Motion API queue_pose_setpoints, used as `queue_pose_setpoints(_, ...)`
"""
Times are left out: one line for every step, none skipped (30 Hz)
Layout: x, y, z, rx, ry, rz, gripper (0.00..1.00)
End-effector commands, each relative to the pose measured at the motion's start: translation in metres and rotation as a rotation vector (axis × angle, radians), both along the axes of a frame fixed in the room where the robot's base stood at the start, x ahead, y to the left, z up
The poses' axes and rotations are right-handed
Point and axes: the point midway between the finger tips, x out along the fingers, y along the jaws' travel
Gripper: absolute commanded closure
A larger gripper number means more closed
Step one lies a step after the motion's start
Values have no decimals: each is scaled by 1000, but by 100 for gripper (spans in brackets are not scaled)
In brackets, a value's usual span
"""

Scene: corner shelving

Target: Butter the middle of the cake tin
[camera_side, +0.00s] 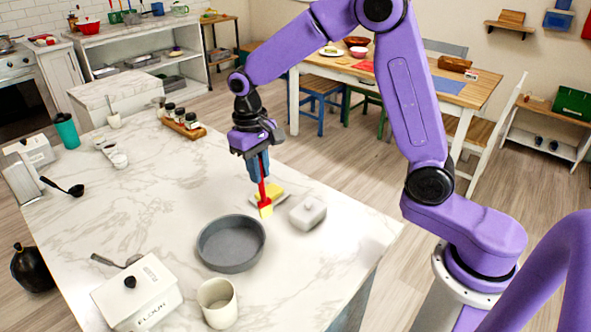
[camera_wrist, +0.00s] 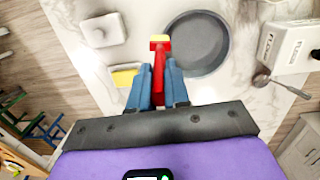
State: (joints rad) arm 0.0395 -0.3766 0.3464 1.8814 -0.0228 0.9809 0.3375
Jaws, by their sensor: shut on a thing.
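The round grey cake tin (camera_side: 231,244) stands on the marble worktop; its inside looks empty. It also shows in the wrist view (camera_wrist: 198,45). My gripper (camera_side: 262,176) is shut on a red brush (camera_side: 263,190) with a yellowish tip, which points down. In the wrist view my blue fingers (camera_wrist: 158,85) close around the red handle (camera_wrist: 159,65). The brush tip is beside the tin's rim, on the butter side, not over the tin's middle. The yellow butter (camera_side: 268,192) lies on a pale dish just behind the brush; it shows in the wrist view (camera_wrist: 124,77).
A spice rack (camera_side: 183,123) is farther back.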

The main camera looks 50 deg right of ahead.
Motion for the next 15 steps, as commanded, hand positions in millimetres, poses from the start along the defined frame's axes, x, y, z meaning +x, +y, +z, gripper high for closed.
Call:
queue_pose_setpoints(2, 15, 7, 10, -18, 4, 100)
queue_pose_setpoints(2, 21, 10, 17, -26, 4, 100)
queue_pose_setpoints(3, 28, 13, 23, -35, 4, 100)
queue_pose_setpoints(3, 33, 16, 27, -40, 4, 100)
queue_pose_setpoints(3, 37, 18, 30, -45, 3, 100)
queue_pose_setpoints(4, 41, 20, 34, -49, 4, 100)
queue_pose_setpoints(4, 44, 21, 36, -52, 4, 100)
queue_pose_setpoints(4, 46, 21, 38, -54, 4, 100)
queue_pose_setpoints(4, 47, 21, 40, -55, 4, 100)
queue_pose_setpoints(3, 48, 20, 40, -55, 3, 100)
queue_pose_setpoints(3, 48, 19, 40, -55, 3, 100)
queue_pose_setpoints(3, 48, 16, 40, -54, 3, 100)
queue_pose_setpoints(3, 48, 13, 40, -54, 2, 100)
queue_pose_setpoints(3, 48, 10, 40, -53, 2, 100)
queue_pose_setpoints(3, 48, 6, 39, -52, 2, 100)
